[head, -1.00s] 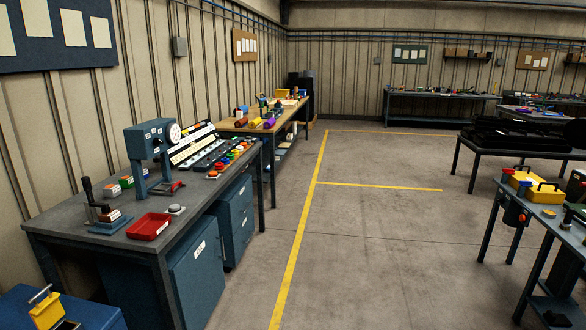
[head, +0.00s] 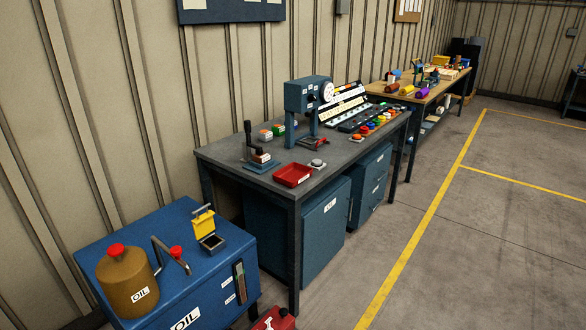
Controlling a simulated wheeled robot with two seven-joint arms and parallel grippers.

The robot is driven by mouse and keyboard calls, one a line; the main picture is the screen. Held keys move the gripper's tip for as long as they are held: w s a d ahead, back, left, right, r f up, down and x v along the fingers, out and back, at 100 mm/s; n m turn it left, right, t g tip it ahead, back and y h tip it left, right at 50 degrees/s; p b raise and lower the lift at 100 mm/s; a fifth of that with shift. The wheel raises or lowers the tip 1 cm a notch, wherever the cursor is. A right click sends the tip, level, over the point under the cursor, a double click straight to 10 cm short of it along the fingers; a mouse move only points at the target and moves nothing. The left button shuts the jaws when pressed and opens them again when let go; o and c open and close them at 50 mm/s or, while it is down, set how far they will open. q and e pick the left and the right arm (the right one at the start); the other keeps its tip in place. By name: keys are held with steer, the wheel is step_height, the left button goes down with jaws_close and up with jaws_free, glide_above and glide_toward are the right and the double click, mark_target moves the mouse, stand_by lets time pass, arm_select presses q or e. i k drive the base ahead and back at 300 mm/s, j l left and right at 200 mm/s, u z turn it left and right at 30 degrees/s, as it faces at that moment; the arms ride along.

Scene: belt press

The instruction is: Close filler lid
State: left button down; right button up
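A yellow filler lid (head: 204,222) stands raised on top of a blue oil cabinet (head: 128,242) at the lower left. It is open, tilted up at the back edge of a square filler opening (head: 211,243) with a dark inside. A grey bar handle sits at the lid's top. Neither of my grippers is in view.
A brown oil can (head: 127,284) with a red cap and a grey lever (head: 170,256) stand left of the filler. A workbench (head: 225,157) holds a press (head: 303,112) and a red tray (head: 293,175). A red container (head: 275,319) is at the bottom edge. Floor at right is clear.

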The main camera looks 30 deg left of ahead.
mark_target(203, 225)
steer(key=u, duration=1.55)
steer(key=i+l+z, duration=0.3)
steer(key=l+z, duration=0.15)
steer(key=l, duration=0.15)
steer(key=i+l+z, duration=1)
steer(key=i+z, duration=0.3)
steer(key=i+u, duration=0.4)
steer(key=i+l+u, duration=0.1)
steer(key=i+u, duration=0.15)
steer(key=u, duration=0.15)
steer(key=i+l+u, duration=0.2)
steer(key=u, duration=0.25)
steer(key=i, duration=0.1)
